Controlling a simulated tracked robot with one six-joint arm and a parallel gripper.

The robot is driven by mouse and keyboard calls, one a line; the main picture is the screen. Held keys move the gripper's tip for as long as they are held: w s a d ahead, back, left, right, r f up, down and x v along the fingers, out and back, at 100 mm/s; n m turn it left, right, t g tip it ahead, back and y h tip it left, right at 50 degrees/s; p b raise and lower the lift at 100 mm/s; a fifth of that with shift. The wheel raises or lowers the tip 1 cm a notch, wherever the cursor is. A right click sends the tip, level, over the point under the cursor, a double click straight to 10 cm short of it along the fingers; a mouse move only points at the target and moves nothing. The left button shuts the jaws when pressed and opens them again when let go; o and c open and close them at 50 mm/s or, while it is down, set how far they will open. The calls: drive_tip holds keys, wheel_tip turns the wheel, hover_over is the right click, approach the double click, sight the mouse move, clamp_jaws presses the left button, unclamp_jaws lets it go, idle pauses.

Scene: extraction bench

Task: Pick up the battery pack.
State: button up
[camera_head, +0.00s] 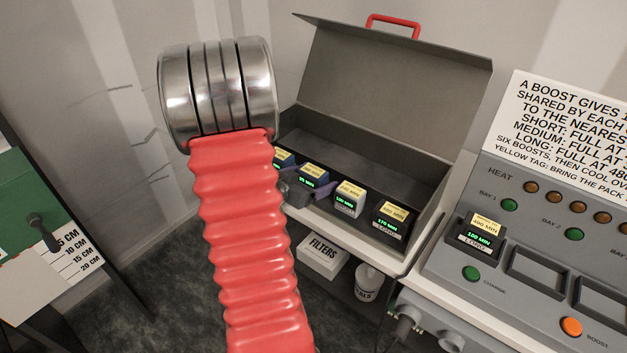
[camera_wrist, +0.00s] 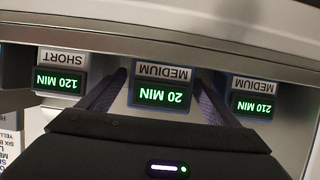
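Several battery packs with green displays sit in a row in the open grey case. A SHORT, 120 MIN pack (camera_wrist: 61,72) is on the left and a MEDIUM, 210 MIN pack (camera_wrist: 253,97) on the right. In the head view my gripper (camera_head: 311,184) is at the case's front edge, partly hidden by my red arm.
The case (camera_head: 390,85) has its lid raised, with a red handle (camera_head: 393,23). A LONG pack (camera_head: 393,218) stands at its right end. Another pack (camera_head: 481,236) sits in bay 1 of the charging panel (camera_head: 450,262).

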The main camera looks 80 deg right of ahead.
sight(313, 170)
drive_tip(key=c, duration=1.5)
drive_tip(key=shift+r, duration=0.15)
drive_tip(key=shift+r, duration=4.95)
